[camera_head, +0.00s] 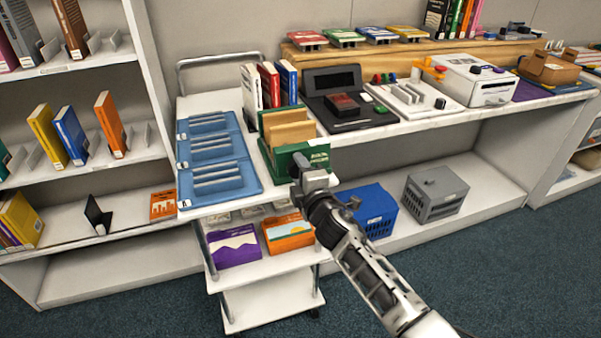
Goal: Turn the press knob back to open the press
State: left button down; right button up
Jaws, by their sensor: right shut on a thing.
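The press is a green frame (312,152) with pale wooden boards (290,133) standing in it. It sits on the right part of the white cart top. The gap between the boards is too small to make out. My left gripper is not in view.
Blue divided trays (217,188) cover the cart's left half. Upright books (269,84) stand behind the press. A black device (345,105) and a white machine (478,78) stand on the counter. Purple (233,246) and orange boxes (288,233) are below. Blue (376,208) and grey crates (434,193) stand right.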

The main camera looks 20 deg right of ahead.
jog(key=shift+f, duration=0.1)
dwell(0.4)
jog(key=o, duration=1)
jog(key=shift+c, duration=0.2)
jog(key=s+r, duration=0.1)
jog(key=s, duration=1.5)
jog(key=shift+d+r, duration=0.15)
jog(key=shift+d, duration=0.2)
jog(key=s+a+f+m+g+y, duration=0.2)
jog(key=s+a+f+m+g, duration=0.2)
jog(key=s+f+m, duration=0.9)
jog(key=s+m+g, duration=0.2)
jog(key=s, duration=0.1)
jog(key=shift+f+g+y, duration=0.3)
jog(key=shift+f, duration=0.1)
